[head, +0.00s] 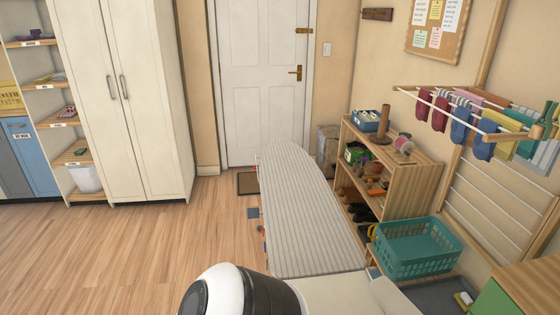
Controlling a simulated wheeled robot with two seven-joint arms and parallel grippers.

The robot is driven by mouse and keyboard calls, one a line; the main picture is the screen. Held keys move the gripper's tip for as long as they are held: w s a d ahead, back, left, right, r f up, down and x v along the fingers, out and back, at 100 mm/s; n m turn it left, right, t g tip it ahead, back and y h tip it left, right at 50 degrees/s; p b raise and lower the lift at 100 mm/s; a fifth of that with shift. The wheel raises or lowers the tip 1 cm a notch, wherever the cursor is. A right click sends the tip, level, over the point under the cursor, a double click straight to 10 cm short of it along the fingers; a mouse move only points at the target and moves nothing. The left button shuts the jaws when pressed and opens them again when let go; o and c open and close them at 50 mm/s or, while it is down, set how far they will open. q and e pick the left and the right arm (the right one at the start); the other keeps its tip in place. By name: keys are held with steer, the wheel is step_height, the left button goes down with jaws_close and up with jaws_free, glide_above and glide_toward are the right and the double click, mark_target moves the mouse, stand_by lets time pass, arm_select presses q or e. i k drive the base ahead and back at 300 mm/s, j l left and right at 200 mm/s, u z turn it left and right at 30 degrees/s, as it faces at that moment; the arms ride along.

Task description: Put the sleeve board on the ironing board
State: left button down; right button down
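The ironing board (305,215) stands in the middle of the room, its long top covered in grey striped cloth. Its rounded narrow end points toward the door. Its top is bare. I cannot make out a sleeve board anywhere in the head view. Neither of my grippers shows. A white and black rounded part of my own body is in front of the near left corner of the ironing board.
A wooden shelf unit (420,165) and a teal laundry basket (416,249) stand right of the board. A drying rack (468,122) with socks hangs above. A white cabinet (128,100) is at left. The wooden floor (130,250) at left is clear.

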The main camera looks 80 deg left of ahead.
mark_target(295, 206)
steer(key=u, duration=1.75)
steer(key=i+l+u, duration=0.2)
steer(key=i, duration=0.25)
steer(key=i+l+u, duration=0.15)
steer(key=i, duration=0.35)
steer(key=i+l+u, duration=0.2)
steer(key=i, duration=0.25)
steer(key=l, duration=0.1)
